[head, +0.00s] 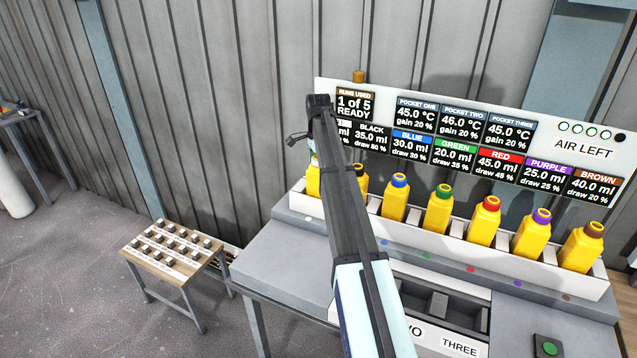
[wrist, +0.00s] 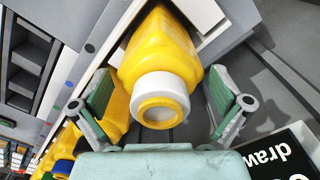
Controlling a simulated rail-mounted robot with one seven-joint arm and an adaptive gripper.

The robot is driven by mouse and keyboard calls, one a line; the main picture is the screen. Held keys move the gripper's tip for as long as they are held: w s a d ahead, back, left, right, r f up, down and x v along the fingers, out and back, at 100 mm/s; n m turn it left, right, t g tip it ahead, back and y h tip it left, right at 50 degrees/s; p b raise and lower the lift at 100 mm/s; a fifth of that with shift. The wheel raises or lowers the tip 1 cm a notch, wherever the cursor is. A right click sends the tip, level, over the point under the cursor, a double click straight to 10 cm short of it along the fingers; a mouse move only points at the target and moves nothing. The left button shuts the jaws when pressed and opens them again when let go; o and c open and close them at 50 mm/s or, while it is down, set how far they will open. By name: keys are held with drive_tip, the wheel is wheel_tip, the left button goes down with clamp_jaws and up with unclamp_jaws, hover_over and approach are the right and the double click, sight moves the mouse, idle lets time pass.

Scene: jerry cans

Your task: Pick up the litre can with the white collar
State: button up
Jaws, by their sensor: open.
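The yellow can with the white collar (wrist: 160,48) fills the middle of the wrist view, its collar and cap facing the camera. My gripper (wrist: 159,80) is open, with one green-padded finger on each side of this can. Small gaps show beside the collar, and I cannot tell whether either pad touches the body.
Yellow cans with black, blue (head: 396,198), green (head: 438,208), red (head: 484,220), purple (head: 531,233) and brown (head: 581,247) collars share the white rack (head: 455,246). The display board (head: 575,135) stands close behind. A small wooden table (head: 174,250) is at left.

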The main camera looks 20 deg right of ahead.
drive_tip(key=shift+f, duration=0.4)
drive_tip(key=c, duration=1.2)
drive_tip(key=shift+r, duration=0.1)
